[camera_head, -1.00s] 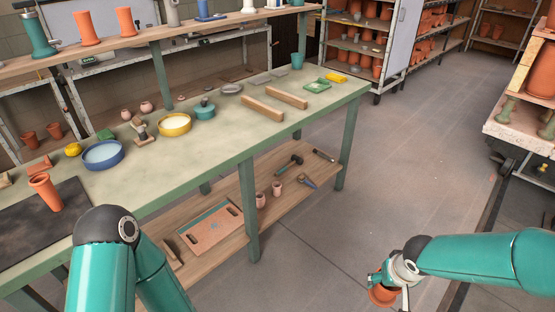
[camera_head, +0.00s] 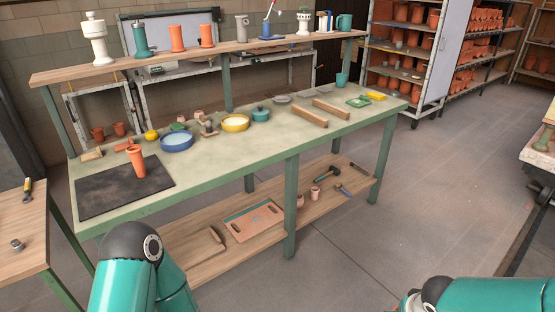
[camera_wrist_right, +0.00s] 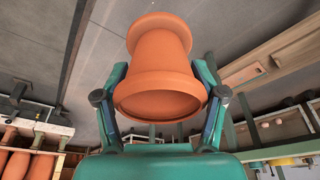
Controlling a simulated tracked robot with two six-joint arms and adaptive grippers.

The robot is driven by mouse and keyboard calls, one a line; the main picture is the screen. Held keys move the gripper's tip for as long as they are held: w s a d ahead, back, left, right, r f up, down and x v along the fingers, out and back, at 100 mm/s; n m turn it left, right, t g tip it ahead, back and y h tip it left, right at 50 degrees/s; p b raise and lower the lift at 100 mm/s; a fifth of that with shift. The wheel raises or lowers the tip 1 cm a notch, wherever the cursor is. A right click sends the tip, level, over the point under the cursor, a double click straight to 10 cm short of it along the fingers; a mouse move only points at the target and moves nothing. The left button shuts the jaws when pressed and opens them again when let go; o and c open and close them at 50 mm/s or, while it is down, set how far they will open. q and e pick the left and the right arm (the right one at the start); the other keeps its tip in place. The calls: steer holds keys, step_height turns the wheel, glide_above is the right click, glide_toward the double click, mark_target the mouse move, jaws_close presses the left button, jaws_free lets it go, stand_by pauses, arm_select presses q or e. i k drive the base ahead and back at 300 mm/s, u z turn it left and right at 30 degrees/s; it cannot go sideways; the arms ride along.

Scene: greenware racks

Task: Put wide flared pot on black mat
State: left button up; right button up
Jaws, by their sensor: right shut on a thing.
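A terracotta pot (camera_wrist_right: 160,55) with a wide flared rim fills the middle of the right wrist view. My right gripper (camera_wrist_right: 160,75) is shut on it, one finger on each side, and holds it clear of any surface. In the head view only part of my right arm shows at the bottom right; that gripper and its pot are outside the picture. The black mat (camera_head: 105,195) lies on the left end of the green workbench. A slim terracotta pot (camera_head: 137,163) stands on the mat's back right part. My left gripper is not in view.
The workbench (camera_head: 225,165) also holds a blue bowl (camera_head: 177,141), a yellow bowl (camera_head: 235,123), a teal lidded pot (camera_head: 261,114) and wooden bars (camera_head: 310,116). A shelf with pots runs above its back. The mat's front and left are bare. Open floor lies right of the bench.

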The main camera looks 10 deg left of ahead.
mark_target(102, 189)
steer(key=z, duration=1.8)
steer(key=i, duration=0.1)
steer(key=u, duration=2.85)
